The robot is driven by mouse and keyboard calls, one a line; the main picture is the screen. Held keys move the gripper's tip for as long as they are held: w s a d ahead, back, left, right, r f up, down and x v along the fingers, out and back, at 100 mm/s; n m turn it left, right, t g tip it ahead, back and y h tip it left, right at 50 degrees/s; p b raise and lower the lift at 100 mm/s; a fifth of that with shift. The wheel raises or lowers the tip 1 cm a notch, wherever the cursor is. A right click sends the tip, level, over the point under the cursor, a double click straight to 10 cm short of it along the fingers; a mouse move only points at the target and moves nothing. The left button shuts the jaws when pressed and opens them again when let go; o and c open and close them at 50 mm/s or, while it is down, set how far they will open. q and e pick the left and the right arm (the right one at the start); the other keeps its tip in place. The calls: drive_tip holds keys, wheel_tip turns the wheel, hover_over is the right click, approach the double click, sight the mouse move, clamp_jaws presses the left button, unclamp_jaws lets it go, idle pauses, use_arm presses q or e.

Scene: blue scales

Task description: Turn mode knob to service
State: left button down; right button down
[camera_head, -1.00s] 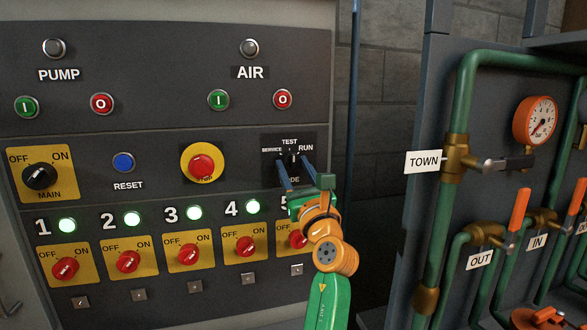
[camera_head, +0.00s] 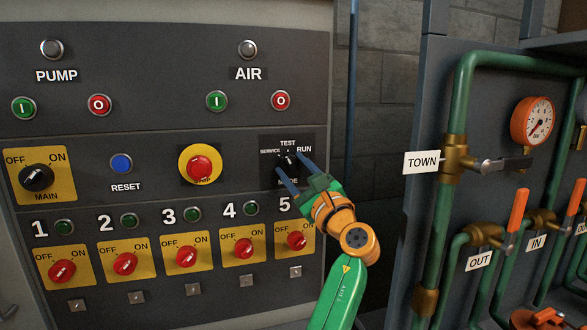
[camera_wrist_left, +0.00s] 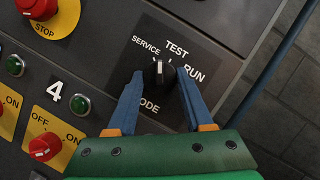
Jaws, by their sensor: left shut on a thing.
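The mode knob (camera_head: 289,161) is small and black with a white mark. It sits on a dark plate (camera_head: 308,140) lettered SERVICE, TEST and RUN. My left gripper (camera_head: 290,163) has its blue fingers on either side of the knob and is shut on it. In the left wrist view the knob (camera_wrist_left: 159,75) stands between the fingertips of the gripper (camera_wrist_left: 160,79). There its white mark points up, between the SERVICE and TEST words. The fingers cover part of the plate and of the MODE label. My right gripper is out of view.
A red stop button (camera_head: 200,167) is left of the plate. A row of red switches (camera_head: 187,256) with dark lamps (camera_head: 192,215) runs below; my gripper is close to switch 5 (camera_head: 297,241). Green pipes (camera_head: 444,220) with orange-handled valves stand at right.

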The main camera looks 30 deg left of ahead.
use_arm(q)
drive_tip(key=n+g+p, duration=0.1)
drive_tip(key=n, duration=0.2)
drive_tip(key=shift+r+n+g+p, duration=0.15)
drive_tip(key=shift+n+g+p, duration=0.15)
drive_tip(key=shift+p, duration=0.05)
drive_tip(key=shift+n+g+p, duration=0.3)
drive_tip(key=shift+n+p, duration=0.1)
drive_tip(key=shift+n, duration=0.4)
drive_tip(key=shift+c, duration=1.4)
unclamp_jaws()
